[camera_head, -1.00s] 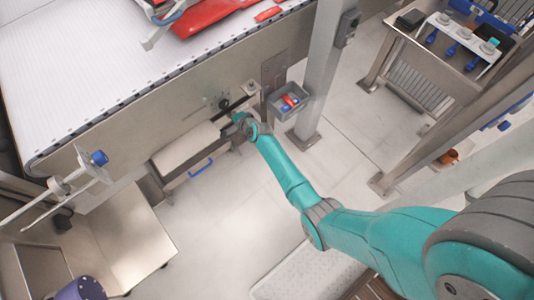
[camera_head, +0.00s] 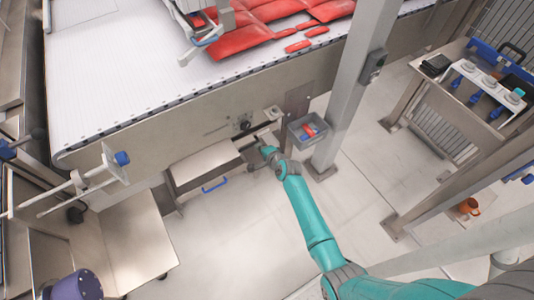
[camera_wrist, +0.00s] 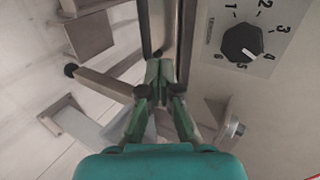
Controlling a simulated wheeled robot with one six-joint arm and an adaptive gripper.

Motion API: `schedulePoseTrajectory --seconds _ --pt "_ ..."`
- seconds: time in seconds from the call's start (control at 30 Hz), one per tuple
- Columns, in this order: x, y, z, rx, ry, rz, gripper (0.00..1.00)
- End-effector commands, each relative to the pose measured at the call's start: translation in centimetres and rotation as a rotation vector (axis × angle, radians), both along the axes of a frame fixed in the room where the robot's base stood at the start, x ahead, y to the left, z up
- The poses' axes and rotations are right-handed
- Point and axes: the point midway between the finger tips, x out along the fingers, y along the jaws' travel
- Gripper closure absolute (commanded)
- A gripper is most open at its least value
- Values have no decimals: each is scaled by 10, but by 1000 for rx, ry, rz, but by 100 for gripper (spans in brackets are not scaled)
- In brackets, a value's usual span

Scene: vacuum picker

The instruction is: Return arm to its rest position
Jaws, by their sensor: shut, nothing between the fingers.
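My gripper (camera_wrist: 158,72) is shut and empty in the wrist view, its green fingers together. In the head view, my teal arm (camera_head: 308,222) reaches out to the conveyor's side, with the gripper at its far end, small and hard to make out. A black dial knob (camera_wrist: 241,43) is on a metal panel, right of and apart from the fingers. Numbers surround it, and its white mark points to the lower right, near the 4. The same knob (camera_head: 243,125) shows small on the conveyor side in the head view.
The white conveyor (camera_head: 130,75) carries red packs (camera_head: 250,38). A grey bin (camera_head: 307,131) with small red and blue items hangs beside a metal post (camera_head: 352,85). Open floor (camera_head: 230,245) lies below.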

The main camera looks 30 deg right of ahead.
Motion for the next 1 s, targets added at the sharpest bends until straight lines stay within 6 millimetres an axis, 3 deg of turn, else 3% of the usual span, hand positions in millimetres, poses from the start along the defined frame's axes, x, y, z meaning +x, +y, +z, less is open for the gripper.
schedulePoseTrajectory --seconds 0.33,0.83,1.0 --pt "-42 0 24 0 0 -1 100" --pt "-57 2 26 -14 1 4 100" --pt "-99 18 18 -110 -2 40 100"
